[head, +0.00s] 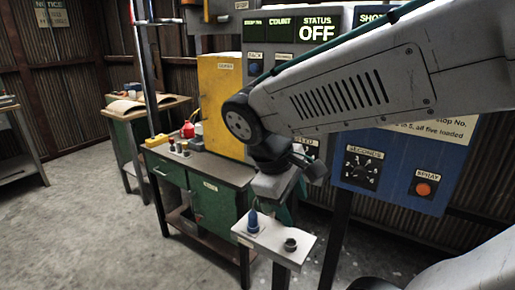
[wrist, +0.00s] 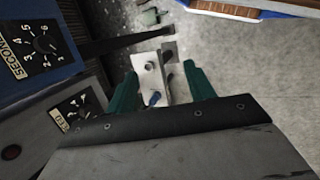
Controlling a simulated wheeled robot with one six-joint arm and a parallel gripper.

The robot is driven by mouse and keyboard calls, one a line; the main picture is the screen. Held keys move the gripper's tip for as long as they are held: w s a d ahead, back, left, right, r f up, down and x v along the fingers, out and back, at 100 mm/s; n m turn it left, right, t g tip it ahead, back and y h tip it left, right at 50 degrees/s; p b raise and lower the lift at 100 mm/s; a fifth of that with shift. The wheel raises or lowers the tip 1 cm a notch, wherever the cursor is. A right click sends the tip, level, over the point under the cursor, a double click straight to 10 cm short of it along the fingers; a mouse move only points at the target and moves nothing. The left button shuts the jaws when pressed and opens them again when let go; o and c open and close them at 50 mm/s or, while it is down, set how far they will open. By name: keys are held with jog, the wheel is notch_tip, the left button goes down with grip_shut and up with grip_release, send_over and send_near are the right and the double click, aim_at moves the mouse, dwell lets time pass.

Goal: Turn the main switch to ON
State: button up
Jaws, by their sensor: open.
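I cannot make out a switch labelled as the main switch in either view; part of the control panel is hidden behind my arm. The status display (head: 317,32) at the top of the panel reads OFF. My gripper (wrist: 163,88) shows two green fingers spread apart with nothing held between them, in front of the small shelf in the wrist view. In the head view its fingers are mostly hidden below my wrist. A round black selector labelled SECONDS (head: 361,172) sits on the blue panel, and also shows in the wrist view (wrist: 44,43).
An orange button (head: 424,189) is at the panel's right. A second dial (wrist: 76,113) shows at left. A green workbench (head: 212,204) and yellow cabinet (head: 220,92) stand left; floor there is clear.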

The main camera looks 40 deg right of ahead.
jog(key=w+d+n+h, duration=0.7)
jog(key=w+n+h, duration=0.15)
jog(key=w, duration=0.45)
jog(key=w+a+f+n+t+h, duration=0.1)
jog(key=w+f+n+t+h, duration=0.15)
jog(key=w+n, duration=0.45)
jog(key=w+a+f+n+t+h, duration=0.15)
jog(key=w+n+t, duration=0.25)
jog(key=w, duration=0.5)
jog(key=x, duration=0.8)
jog(key=shift+s+d+f, duration=0.15)
jog(key=shift+d, duration=0.2)
jog(key=shift+h, duration=0.25)
jog(key=c, duration=1)
